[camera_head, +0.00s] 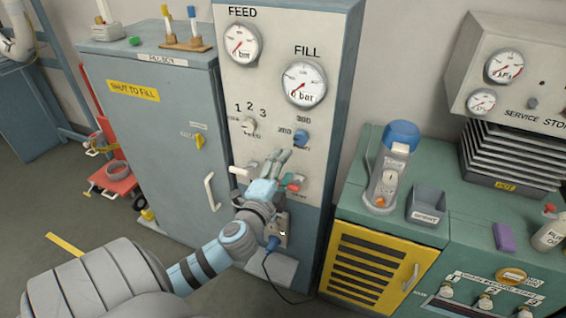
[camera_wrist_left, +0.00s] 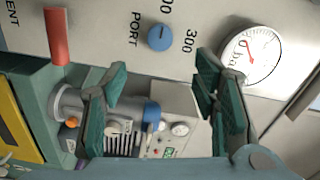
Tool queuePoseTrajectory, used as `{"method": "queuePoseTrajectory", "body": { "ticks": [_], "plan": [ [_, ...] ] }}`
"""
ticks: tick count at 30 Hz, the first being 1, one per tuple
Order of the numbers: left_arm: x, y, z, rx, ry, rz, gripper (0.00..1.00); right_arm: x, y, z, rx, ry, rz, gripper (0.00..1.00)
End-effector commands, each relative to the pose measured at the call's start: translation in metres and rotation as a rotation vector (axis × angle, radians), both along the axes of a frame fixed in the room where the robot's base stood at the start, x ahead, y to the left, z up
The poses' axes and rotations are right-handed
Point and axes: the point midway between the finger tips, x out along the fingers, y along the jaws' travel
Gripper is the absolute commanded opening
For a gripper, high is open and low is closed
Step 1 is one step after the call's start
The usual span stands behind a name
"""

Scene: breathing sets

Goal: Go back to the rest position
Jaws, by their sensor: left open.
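My left arm reaches in from the lower left in the head view. Its gripper (camera_head: 276,160) is in front of the grey panel (camera_head: 234,82), below the blue knob (camera_head: 301,138) and near the red-tipped lever (camera_head: 293,186). In the left wrist view the two green-padded fingers of the gripper (camera_wrist_left: 160,92) stand wide apart with nothing between the pads. The blue knob (camera_wrist_left: 161,38) and the red lever (camera_wrist_left: 57,37) lie beyond the fingers there. My right gripper is not in view.
The panel carries a FEED gauge (camera_head: 241,43) and a FILL gauge (camera_head: 303,83). A grey cabinet (camera_head: 150,130) stands left of it. A green bench (camera_head: 470,205) on the right holds a blue-capped cylinder (camera_head: 390,175) and a grey bin (camera_head: 427,204). Floor shows at the lower left.

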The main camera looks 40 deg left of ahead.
Motion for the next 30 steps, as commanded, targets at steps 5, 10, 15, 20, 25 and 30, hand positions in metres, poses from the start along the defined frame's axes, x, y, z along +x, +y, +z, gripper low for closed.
{"method": "queuePoseTrajectory", "body": {
  "ticks": [5,10,15,20,25,30],
  "plan": [
    [-0.007,-0.002,0.001,-0.002,-0.001,0.001,0.54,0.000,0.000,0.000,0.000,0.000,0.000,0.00],
    [-0.007,-0.002,0.000,-0.001,-0.001,0.001,0.54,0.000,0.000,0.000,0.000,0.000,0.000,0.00],
    [-0.007,-0.002,0.000,-0.001,-0.001,0.001,0.54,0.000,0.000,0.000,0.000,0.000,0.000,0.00],
    [-0.004,-0.007,-0.006,-0.042,0.002,-0.029,0.54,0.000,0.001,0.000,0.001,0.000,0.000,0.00],
    [-0.009,0.014,-0.114,-0.231,0.191,-0.004,0.54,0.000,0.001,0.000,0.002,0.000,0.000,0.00],
    [-0.080,0.027,-0.288,-0.572,0.465,0.159,0.54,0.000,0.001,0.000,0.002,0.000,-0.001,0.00]
  ]
}}
